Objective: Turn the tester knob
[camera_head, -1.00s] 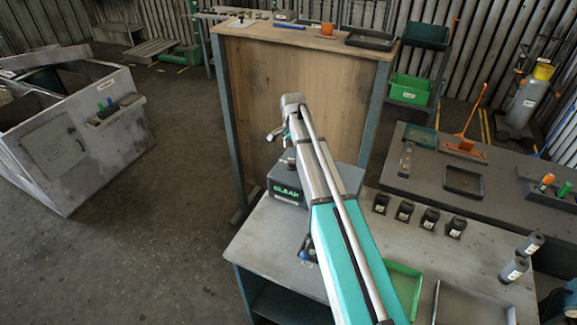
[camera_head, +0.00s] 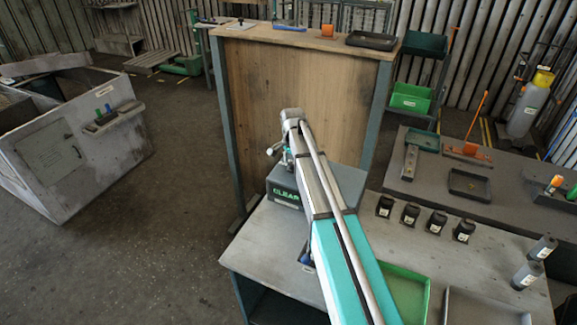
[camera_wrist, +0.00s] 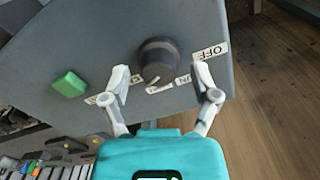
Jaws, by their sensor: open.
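The tester (camera_head: 288,187) is a dark grey box with a "CLEAR" label on its front, standing on the near workbench, partly hidden by my arm in the head view. In the wrist view the tester's top panel (camera_wrist: 110,35) carries the black round tester knob (camera_wrist: 158,60), with a white pointer mark at its lower edge. Labels reading "OFF" and what looks like "ON" lie to its right and below. My gripper (camera_wrist: 160,80) is open, its two fingertips on either side of the knob's lower part. I cannot tell whether they touch it.
A green button (camera_wrist: 69,84) sits on the panel left of the knob. Several small black blocks (camera_head: 411,213) stand on the bench right of my arm. A green tray (camera_head: 408,290) and grey cylinders (camera_head: 542,247) are also on the bench. A tall wooden panel (camera_head: 300,100) stands behind.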

